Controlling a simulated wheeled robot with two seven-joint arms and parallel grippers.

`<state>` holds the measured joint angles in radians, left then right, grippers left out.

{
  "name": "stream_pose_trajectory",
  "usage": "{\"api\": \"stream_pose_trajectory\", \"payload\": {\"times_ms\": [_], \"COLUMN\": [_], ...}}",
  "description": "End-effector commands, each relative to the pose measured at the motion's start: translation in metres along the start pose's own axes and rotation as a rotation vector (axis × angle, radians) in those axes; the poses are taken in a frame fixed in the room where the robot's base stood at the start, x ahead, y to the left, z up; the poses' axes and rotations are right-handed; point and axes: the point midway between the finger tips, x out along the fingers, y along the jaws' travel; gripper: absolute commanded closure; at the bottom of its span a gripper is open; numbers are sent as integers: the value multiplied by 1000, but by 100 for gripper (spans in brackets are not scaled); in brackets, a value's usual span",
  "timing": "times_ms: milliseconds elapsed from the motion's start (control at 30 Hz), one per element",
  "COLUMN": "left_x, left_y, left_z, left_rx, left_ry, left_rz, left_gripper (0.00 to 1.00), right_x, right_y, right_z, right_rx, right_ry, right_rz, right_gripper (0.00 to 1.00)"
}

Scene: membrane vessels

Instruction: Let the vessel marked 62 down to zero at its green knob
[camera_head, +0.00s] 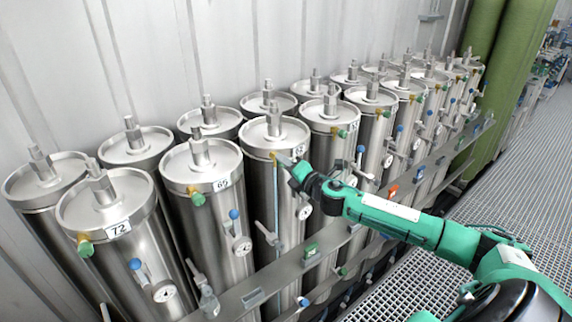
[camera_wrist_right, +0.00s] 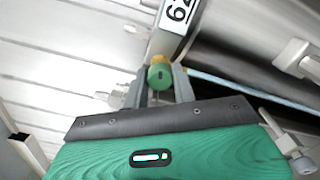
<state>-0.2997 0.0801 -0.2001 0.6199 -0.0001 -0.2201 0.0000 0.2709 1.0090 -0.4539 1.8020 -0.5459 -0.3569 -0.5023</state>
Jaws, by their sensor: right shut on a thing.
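The steel vessel marked 62 (camera_head: 262,190) stands upright in the front row, right of the vessel marked 65. Its white label (camera_wrist_right: 177,17) shows at the top of the wrist view, partly cut off. The green knob (camera_wrist_right: 160,77) sits on a brass fitting (camera_wrist_right: 158,60) just beside that label. My right gripper (camera_head: 284,160) reaches in from the right at the vessel's upper side. In the wrist view its two fingers (camera_wrist_right: 162,88) are shut on the green knob, one on each side. In the head view the gripper hides the knob. My left gripper is not in view.
Vessels marked 65 (camera_head: 216,205) and 72 (camera_head: 110,240) stand to the left, each with a green knob and gauge. More vessels run to the back right. A grey rail (camera_head: 262,285) crosses in front. Grating floor (camera_head: 520,165) lies at right.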

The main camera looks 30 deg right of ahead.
Motion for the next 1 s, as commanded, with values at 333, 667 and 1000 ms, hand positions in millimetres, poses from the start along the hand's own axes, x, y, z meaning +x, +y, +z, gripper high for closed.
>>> {"api": "stream_pose_trajectory", "payload": {"times_ms": [333, 667, 1000], "left_x": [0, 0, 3], "left_y": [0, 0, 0], "left_z": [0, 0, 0], "left_rx": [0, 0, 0], "left_ry": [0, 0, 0], "left_rz": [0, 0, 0], "left_gripper": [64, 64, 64], "right_x": [0, 0, -4], "right_y": [-1, -1, -2], "right_z": [-2, -1, -1], "right_rx": [-18, -17, -17], "right_ry": [3, 2, 1], "right_rz": [-2, -2, 0], "right_gripper": [96, 51, 51]}}
